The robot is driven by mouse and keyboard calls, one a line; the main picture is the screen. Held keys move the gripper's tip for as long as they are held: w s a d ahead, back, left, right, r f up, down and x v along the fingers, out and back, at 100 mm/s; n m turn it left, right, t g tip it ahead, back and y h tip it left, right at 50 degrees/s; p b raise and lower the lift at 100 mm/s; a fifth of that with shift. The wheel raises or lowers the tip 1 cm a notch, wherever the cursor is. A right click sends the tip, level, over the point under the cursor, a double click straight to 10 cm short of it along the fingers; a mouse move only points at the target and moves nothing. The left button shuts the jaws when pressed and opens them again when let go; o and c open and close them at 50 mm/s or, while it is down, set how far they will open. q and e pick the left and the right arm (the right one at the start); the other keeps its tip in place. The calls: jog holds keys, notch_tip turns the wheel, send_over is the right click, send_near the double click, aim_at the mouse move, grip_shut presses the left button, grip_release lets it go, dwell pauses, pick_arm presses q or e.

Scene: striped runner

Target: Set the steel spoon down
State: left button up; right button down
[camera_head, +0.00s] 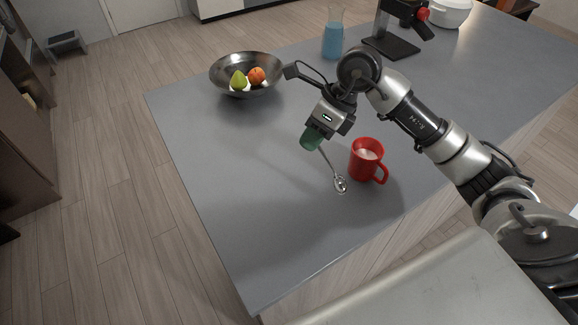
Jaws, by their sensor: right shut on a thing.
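The steel spoon (340,184) hangs bowl-down from my right gripper (312,139). The gripper is shut on its handle, and the spoon's bowl points down toward the front of the grey counter. I cannot tell whether the bowl touches the counter top. A red mug (367,160) with a pale drink inside stands just right of the spoon, its handle toward the right. My left gripper is not in view.
The grey counter (215,190) is clear at the left and front. A dark metal bowl (271,88) with a green pear and an orange fruit stands behind left. A beaker of blue liquid (332,44), a black stand (392,46) and a white pot (452,14) stand farther back.

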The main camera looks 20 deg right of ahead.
jog(key=a+p+x, duration=0.1)
jog(key=p+x, duration=0.1)
jog(key=x, duration=0.6)
jog(key=shift+a, duration=0.2)
jog(key=c, duration=1.3)
grip_release()
jog(key=shift+f, duration=0.1)
jog(key=shift+o, duration=0.2)
